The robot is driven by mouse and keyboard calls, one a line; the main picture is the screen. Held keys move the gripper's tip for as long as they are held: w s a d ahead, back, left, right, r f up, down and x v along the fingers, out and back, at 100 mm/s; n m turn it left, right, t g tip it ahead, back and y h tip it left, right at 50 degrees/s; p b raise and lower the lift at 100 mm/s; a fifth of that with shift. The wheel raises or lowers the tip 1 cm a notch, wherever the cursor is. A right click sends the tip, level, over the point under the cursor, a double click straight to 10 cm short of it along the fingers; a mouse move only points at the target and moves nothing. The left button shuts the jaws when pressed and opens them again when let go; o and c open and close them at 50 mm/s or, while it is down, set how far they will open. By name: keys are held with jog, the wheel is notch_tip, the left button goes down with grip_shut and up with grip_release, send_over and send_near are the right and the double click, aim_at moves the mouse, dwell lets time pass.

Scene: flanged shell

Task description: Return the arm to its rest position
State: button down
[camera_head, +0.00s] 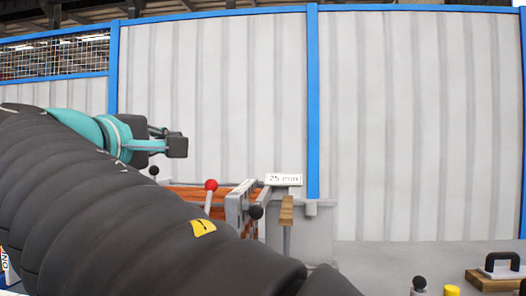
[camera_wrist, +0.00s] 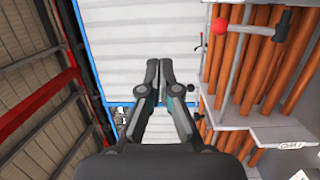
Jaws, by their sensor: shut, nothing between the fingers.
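My gripper (camera_head: 177,146) shows in the head view at the left, beyond my large dark arm, in front of the pale wall panels. In the wrist view my gripper (camera_wrist: 158,68) points at the wall, its two dark fingers shut together with nothing between them. It appears to touch nothing. My arm hides much of the lower left of the head view.
A rack of orange-brown rods (camera_head: 190,196) stands behind my arm, with a red ball knob (camera_head: 211,185) and a "25 mm" sign (camera_head: 284,180). The rods also show in the wrist view (camera_wrist: 236,70). A black-handled tool (camera_head: 502,264) lies on a wooden block at lower right.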

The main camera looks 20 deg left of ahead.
jog(key=shift+s+r, duration=0.15)
jog(key=shift+s, duration=0.1)
dwell(0.3)
